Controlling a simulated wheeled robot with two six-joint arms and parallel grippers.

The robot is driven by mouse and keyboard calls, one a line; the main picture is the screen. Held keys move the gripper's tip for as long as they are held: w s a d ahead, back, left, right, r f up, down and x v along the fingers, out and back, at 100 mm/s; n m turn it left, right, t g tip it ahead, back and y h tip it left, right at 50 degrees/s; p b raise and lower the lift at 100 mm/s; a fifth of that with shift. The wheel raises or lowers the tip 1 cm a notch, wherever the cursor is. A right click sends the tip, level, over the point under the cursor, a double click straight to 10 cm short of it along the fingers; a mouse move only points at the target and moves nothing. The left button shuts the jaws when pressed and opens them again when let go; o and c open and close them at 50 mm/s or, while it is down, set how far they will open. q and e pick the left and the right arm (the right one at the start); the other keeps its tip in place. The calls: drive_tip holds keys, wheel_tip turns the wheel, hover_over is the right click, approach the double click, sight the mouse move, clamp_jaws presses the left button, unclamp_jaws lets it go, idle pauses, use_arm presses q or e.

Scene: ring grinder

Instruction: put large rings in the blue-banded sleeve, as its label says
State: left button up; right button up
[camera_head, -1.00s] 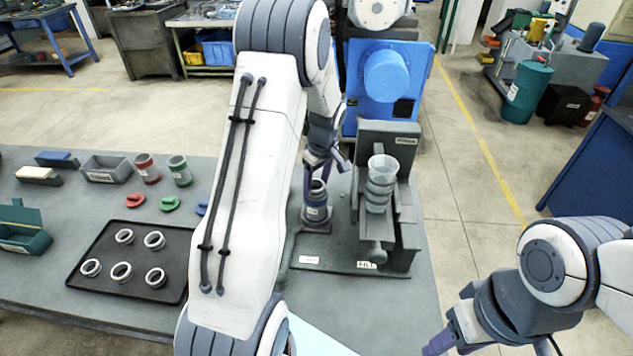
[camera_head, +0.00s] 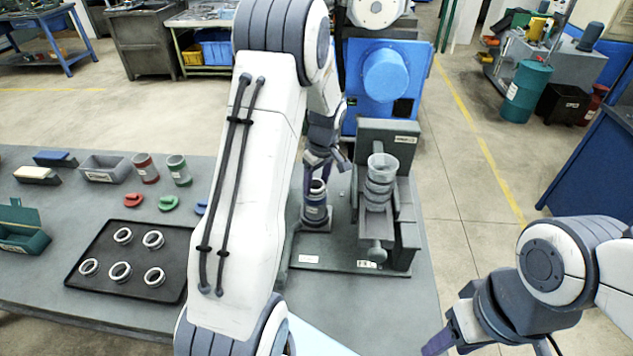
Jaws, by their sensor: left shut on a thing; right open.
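The blue-banded sleeve (camera_head: 316,213) stands upright on a dark base beside the grey fixture. My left gripper (camera_head: 322,172) is just above its mouth, fingers pointing down. It is shut on what looks like a large ring (camera_head: 317,188) at the sleeve's top; the fingers partly hide it, and I cannot tell how far in it sits. Several silvery rings lie on the black tray (camera_head: 190,232) at the left, one of them at the front (camera_head: 120,271). My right gripper (camera_head: 446,343) is open at the bottom edge, away from the rings, partly cut off.
A grey fixture (camera_head: 388,135) holding a stack of rings under a clear cup (camera_head: 383,166) stands right of the sleeve. Red-banded (camera_head: 146,168) and green-banded (camera_head: 179,171) sleeves, a grey bin (camera_head: 108,165) and a green box (camera_head: 24,238) are at the left. My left arm hides the table's middle.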

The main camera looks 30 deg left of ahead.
idle(0.6)
use_arm(q)
drive_tip(key=o, duration=1.5)
drive_tip(key=shift+o, duration=0.3)
wheel_tip(320, 180, up, 7)
drive_tip(key=p, duration=0.4)
drive_tip(key=shift+p, duration=0.4)
